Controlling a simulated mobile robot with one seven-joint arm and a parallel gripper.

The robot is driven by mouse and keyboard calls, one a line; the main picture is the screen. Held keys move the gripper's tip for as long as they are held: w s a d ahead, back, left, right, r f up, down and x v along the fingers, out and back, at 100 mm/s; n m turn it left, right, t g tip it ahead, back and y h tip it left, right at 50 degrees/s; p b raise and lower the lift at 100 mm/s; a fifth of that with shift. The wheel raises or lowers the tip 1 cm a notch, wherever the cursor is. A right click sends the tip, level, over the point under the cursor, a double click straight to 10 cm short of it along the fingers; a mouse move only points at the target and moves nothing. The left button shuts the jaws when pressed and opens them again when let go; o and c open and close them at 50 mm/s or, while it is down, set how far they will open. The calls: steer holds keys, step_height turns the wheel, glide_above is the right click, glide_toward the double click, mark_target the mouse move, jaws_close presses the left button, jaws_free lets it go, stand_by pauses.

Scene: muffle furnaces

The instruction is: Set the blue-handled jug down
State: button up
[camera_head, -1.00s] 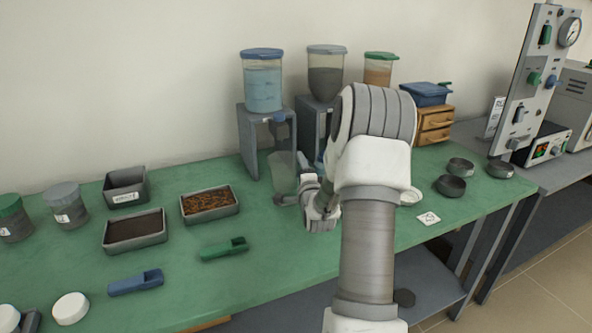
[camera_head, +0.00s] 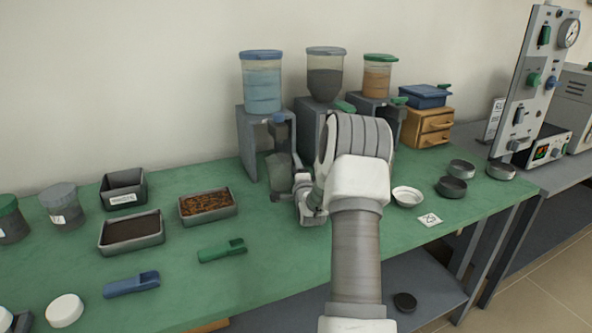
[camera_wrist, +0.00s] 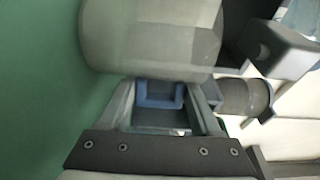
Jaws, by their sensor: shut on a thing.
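The jug (camera_head: 279,172) is a clear, translucent vessel standing upright in front of the blue-lidded dispenser's stand, below its spout. Its body also fills the top of the wrist view (camera_wrist: 150,42), and its blue handle (camera_wrist: 158,101) lies between my fingers. My gripper (camera_head: 300,186) is shut on that handle, on the jug's right side in the head view; the fingers also show in the wrist view (camera_wrist: 166,92). The jug's base is close to the green bench top (camera_head: 280,245). I cannot tell whether it touches. My arm hides part of the area to the right.
Dispensers with blue (camera_head: 262,85), grey (camera_head: 325,78) and orange (camera_head: 377,78) contents stand behind. A tray of brown granules (camera_head: 208,204) and a green scoop (camera_head: 222,250) lie left of the gripper. A white dish (camera_head: 407,196) is to the right. The bench front is mostly clear.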

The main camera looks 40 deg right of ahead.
steer(key=shift+f+b, duration=0.25)
steer(key=shift+b, duration=0.05)
steer(key=o, duration=1.4)
steer(key=shift+r, duration=0.1)
steer(key=shift+c, duration=0.2)
steer(key=shift+r, duration=0.1)
steer(key=shift+r+p, duration=0.2)
steer(key=shift+p, duration=0.25)
steer(key=p+v, duration=0.1)
steer(key=v, duration=1.1)
steer(key=shift+f, duration=0.15)
